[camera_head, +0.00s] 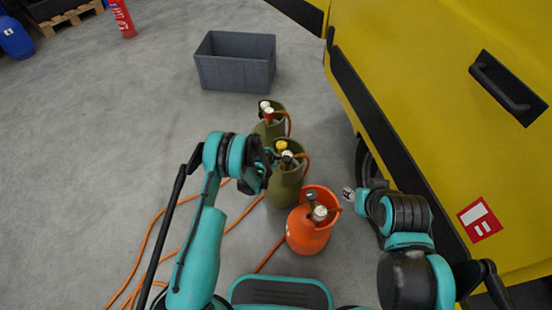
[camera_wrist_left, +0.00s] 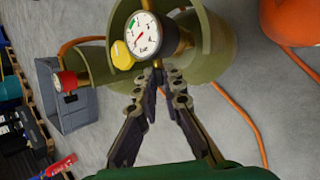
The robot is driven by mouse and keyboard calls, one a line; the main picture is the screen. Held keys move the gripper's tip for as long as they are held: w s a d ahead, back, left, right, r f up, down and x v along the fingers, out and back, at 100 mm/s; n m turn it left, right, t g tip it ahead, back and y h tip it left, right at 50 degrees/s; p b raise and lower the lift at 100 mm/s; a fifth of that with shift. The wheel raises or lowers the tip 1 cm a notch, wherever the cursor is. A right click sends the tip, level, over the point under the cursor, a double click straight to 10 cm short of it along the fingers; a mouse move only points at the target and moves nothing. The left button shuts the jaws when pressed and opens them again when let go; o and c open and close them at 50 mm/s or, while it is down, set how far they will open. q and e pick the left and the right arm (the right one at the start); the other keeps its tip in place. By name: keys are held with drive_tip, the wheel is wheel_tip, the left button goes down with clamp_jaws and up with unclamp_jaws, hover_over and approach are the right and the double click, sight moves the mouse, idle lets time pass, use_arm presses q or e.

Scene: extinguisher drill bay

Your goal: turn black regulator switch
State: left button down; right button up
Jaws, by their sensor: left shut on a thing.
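Two olive-green gas cylinders stand on the floor, the front one (camera_head: 284,190) nearer me and the rear one (camera_head: 270,130) behind it. The front one's valve has a yellow knob (camera_wrist_left: 121,55) and a round white gauge (camera_wrist_left: 147,36). My left gripper (camera_head: 268,163) is at this valve; in the left wrist view its fingertips (camera_wrist_left: 160,80) close together just below the gauge, on a small dark part that looks like the black regulator switch and is mostly hidden between them. My right gripper (camera_head: 350,194) is right of the orange cylinder, and its jaws are unclear.
An orange cylinder (camera_head: 308,235) with a dark-topped valve stands close in front. A grey crate (camera_head: 236,75) is behind. A yellow vehicle (camera_head: 430,90) fills the right side. An orange hose (camera_head: 150,235) lies on the floor at the left.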

use_arm(q)
drive_tip(key=shift+s+f+t, duration=0.1)
drive_tip(key=shift+s+t, duration=0.05)
drive_tip(key=shift+t, duration=0.45)
drive_tip(key=c, duration=1.6)
unclamp_jaws()
drive_tip(key=shift+c, duration=0.2)
wheel_tip(320, 180, up, 10)
